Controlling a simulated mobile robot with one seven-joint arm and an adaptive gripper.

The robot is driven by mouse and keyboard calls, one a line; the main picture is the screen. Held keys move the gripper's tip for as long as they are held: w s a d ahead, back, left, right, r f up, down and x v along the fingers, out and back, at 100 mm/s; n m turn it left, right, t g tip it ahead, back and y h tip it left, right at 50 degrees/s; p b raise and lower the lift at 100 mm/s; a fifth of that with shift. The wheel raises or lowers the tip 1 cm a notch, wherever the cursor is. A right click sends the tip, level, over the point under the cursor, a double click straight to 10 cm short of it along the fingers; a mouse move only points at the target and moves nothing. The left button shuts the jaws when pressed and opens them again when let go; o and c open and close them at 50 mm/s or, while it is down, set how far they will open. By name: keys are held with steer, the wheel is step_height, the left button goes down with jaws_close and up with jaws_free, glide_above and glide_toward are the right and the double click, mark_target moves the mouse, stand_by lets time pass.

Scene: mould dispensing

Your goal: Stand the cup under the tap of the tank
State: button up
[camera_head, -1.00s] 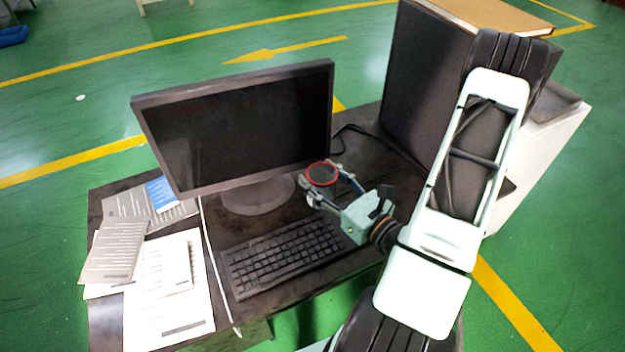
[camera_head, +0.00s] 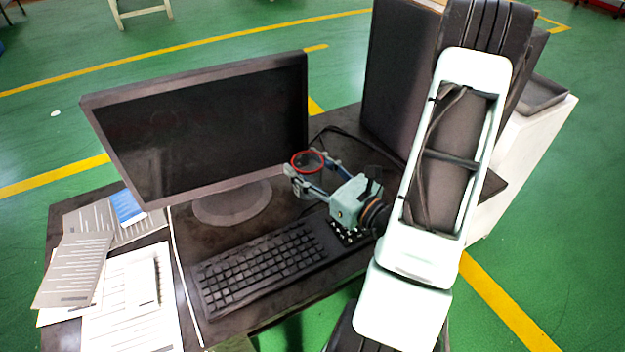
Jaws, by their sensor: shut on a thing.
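The cup (camera_head: 308,163) is dark or see-through with a red rim. My gripper (camera_head: 306,176) is shut on it, with a finger on each side, and holds it upright, rim up. It is in front of the right edge of the monitor, above the desk; I cannot tell how far its base is from the desk top. No tank or tap can be recognised in this view; my arm covers part of the right side.
The monitor (camera_head: 200,125) stands on the dark desk, with the keyboard (camera_head: 262,262) in front of it. Papers (camera_head: 128,295) lie at the left. A tall dark box (camera_head: 398,75) stands behind my arm, beside a white cabinet (camera_head: 522,160). Green floor surrounds the desk.

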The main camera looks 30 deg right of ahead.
mark_target(311, 163)
steer(key=shift+w+d+f+b, duration=0.55)
steer(key=shift+w+f+b, duration=0.3)
steer(key=shift+b, duration=2.1)
steer(key=w+b, duration=0.1)
steer(key=b, duration=0.3)
steer(key=shift+d+f, duration=0.1)
steer(key=shift+d, duration=0.25)
steer(key=shift+b, duration=0.45)
steer(key=shift+w+d+f+b, duration=0.4)
steer(key=shift+w+d+f, duration=0.45)
steer(key=shift+f, duration=0.75)
steer(key=shift+w+d+f+b, duration=0.55)
steer(key=shift+w+f, duration=0.55)
steer(key=shift+f, duration=0.5)
steer(key=shift+w+d+f+b, duration=0.3)
steer(key=shift+w+d+f, duration=0.6)
steer(key=shift+f, duration=0.7)
steer(key=shift+w+a, duration=0.1)
steer(key=shift+a, duration=0.05)
